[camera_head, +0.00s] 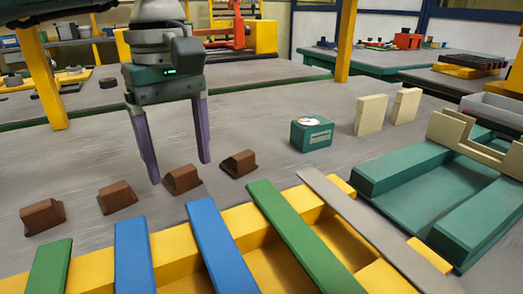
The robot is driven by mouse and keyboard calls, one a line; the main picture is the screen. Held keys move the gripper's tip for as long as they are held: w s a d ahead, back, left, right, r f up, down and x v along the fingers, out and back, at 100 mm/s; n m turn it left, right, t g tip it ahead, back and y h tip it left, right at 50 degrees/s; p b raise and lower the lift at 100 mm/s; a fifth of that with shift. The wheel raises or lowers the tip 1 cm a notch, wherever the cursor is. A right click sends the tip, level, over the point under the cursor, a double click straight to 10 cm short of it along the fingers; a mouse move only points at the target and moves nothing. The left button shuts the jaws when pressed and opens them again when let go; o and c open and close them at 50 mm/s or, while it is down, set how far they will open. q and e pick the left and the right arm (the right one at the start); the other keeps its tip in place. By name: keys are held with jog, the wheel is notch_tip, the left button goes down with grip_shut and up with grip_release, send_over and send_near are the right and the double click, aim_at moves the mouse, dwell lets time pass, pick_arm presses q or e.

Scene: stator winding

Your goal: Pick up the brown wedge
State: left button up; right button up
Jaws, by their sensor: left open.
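Several brown wedges lie in a row on the grey tabletop in the head view. The leftmost brown wedge (42,216) is at the far left, and another brown wedge (117,197) lies to its right. A third brown wedge (182,179) lies below my left gripper, and one more brown wedge (239,163) lies at the right end of the row. My left gripper (180,172) points down with its two purple fingers spread apart and empty. Its left fingertip appears just left of the third wedge. I cannot tell the exact height of the fingers above the table. My right gripper is not in view.
A yellow frame (175,245) with blue, green and grey bars stands in front of the wedges. A green box with a dial (311,134), two cream blocks (371,115) and a green fixture (415,165) are at the right. The table behind the wedges is mostly clear.

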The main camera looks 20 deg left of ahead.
pick_arm(q)
jog(key=shift+f, duration=0.6)
jog(key=shift+w, duration=0.1)
grip_shut()
